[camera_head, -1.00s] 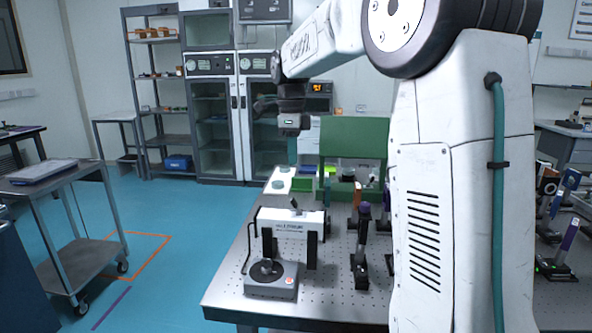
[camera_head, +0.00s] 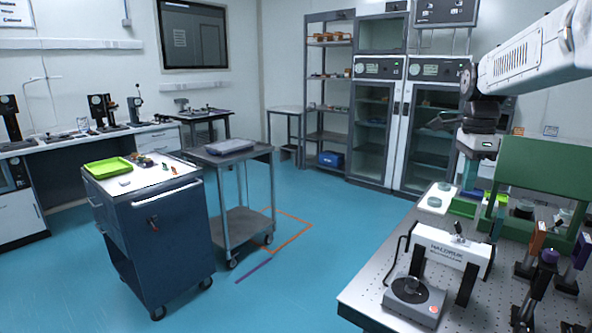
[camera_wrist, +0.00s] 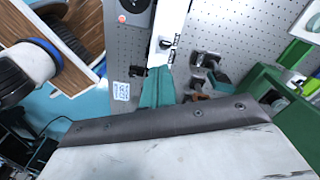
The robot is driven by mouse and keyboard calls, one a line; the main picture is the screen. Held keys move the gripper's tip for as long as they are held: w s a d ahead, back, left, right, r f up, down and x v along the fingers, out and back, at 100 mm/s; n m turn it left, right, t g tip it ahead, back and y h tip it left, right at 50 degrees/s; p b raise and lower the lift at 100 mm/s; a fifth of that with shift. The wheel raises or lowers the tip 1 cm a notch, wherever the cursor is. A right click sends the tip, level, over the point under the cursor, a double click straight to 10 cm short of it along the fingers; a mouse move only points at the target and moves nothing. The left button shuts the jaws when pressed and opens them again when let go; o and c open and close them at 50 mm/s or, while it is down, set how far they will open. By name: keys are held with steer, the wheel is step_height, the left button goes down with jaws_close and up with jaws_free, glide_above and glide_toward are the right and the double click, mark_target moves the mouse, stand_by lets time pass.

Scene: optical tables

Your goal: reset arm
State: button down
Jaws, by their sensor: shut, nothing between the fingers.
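My arm (camera_head: 535,60) reaches in from the upper right of the head view, with its white forearm sloping down to a dark wrist (camera_head: 479,118).
A white instrument (camera_head: 452,250) and a grey device with a red button (camera_head: 414,297) stand on the table's near left. A green frame (camera_head: 545,165) stands behind them. A blue cart (camera_head: 160,235) and a grey trolley (camera_head: 240,222) stand left. Blue floor between is clear.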

steer(key=s+a+f+n, duration=0.2)
steer(key=s+a+n, duration=0.2)
steer(key=s+n, duration=0.3)
steer(key=s+a+f+n+t, duration=0.1)
steer(key=s+a+f+n, duration=0.2)
steer(key=s, duration=1.1)
steer(key=s+a+f+n, duration=0.2)
steer(key=s+a+n, duration=0.5)
steer(key=s+n, duration=0.4)
steer(key=shift+s+a+f+t, duration=0.2)
steer(key=shift+t, duration=0.2)
